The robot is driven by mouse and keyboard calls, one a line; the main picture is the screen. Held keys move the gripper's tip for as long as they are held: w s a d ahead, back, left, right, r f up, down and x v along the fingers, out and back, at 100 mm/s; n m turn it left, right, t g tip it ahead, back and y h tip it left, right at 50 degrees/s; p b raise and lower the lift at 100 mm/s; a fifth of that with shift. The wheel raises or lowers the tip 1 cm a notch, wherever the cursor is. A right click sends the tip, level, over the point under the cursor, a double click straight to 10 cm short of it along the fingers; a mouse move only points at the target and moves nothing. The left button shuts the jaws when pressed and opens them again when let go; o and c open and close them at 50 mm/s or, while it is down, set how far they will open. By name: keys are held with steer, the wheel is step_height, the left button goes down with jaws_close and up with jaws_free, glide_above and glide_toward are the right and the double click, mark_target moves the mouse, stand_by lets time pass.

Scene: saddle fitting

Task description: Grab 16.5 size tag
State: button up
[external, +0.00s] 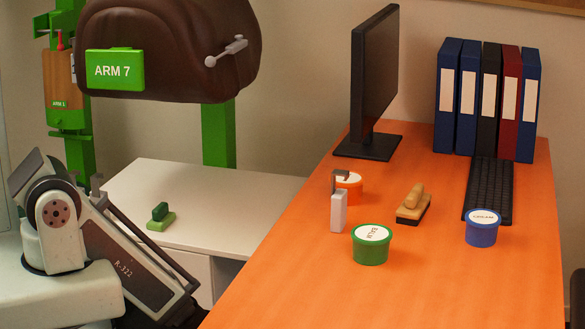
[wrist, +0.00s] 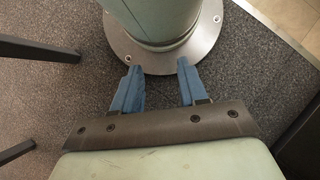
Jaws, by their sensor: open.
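I see no tag that reads 16.5 in either view. My gripper (wrist: 159,66) shows in the wrist view with its two blue fingers apart and nothing between them. It points down toward a round metal floor flange (wrist: 196,52) under a grey-green column. In the external view a brown saddle (external: 175,45) hangs at the upper left, with a green ARM 7 plate (external: 115,70) on it. A grey metal piece (external: 226,51) sits on the saddle's right side. My gripper's fingers do not show in the external view.
An orange desk (external: 300,290) holds a green tub (external: 370,250), a blue tub (external: 482,230), an orange tub (external: 350,192), a white dispenser (external: 338,212), a brush (external: 412,205), a keyboard (external: 489,190), a monitor (external: 376,80) and binders (external: 447,95). A white table (external: 205,190) holds a green block (external: 160,217).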

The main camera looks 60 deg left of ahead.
stand_by(0.3)
steer(key=o, duration=0.3)
